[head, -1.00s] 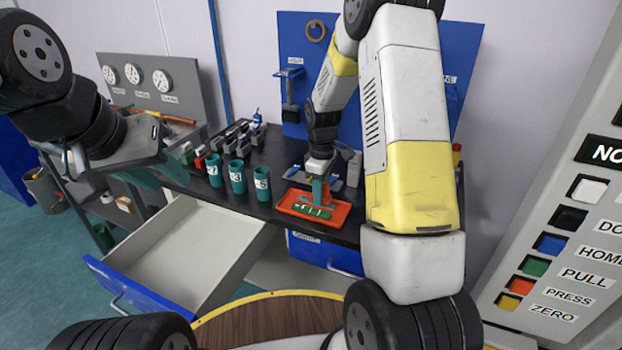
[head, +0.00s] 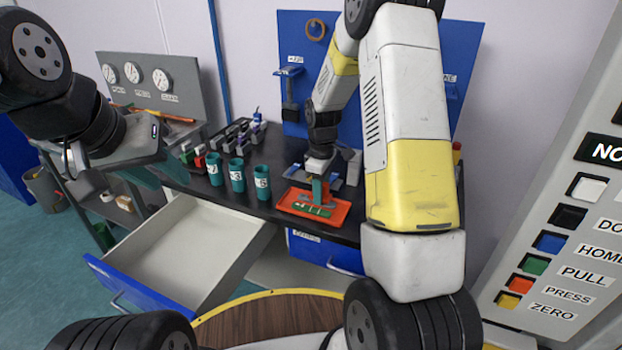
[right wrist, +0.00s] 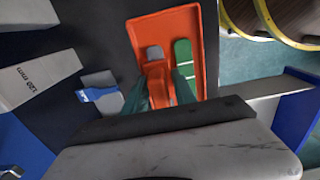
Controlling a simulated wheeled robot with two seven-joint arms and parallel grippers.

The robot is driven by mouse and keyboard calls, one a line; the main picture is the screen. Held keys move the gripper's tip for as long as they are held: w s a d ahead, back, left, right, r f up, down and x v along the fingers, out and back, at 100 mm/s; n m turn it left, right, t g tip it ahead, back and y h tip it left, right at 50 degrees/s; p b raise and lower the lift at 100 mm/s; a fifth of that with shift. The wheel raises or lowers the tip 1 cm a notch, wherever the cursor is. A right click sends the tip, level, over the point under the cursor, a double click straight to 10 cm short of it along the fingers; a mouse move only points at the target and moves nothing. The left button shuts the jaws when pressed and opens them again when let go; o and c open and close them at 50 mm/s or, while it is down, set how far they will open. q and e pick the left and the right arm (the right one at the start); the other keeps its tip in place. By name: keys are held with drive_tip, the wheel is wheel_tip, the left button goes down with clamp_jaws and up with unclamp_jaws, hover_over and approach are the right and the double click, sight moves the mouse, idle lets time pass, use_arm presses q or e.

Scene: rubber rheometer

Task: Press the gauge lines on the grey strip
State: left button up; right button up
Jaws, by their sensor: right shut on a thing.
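A shallow orange tray (head: 340,213) lies on the black bench in the head view, and it also shows in the right wrist view (right wrist: 198,22). In it lie a grey strip (right wrist: 154,52) and, beside it, a green strip (right wrist: 182,52); the green one shows in the head view (head: 313,210). My right gripper (right wrist: 160,88) is shut on an orange stamp (right wrist: 157,72) and holds it over the grey strip's near part. Whether the stamp touches the strip is unclear, as its underside is hidden. My left gripper (head: 158,176) is open and empty, far left of the tray.
Three teal numbered cups (head: 237,175) stand left of the tray, with a dark rack (head: 238,135) behind them. An open drawer (head: 125,290) juts out below the bench. A panel of coloured buttons (head: 552,243) stands at the right.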

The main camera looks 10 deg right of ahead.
drive_tip(key=shift+r, duration=3.5)
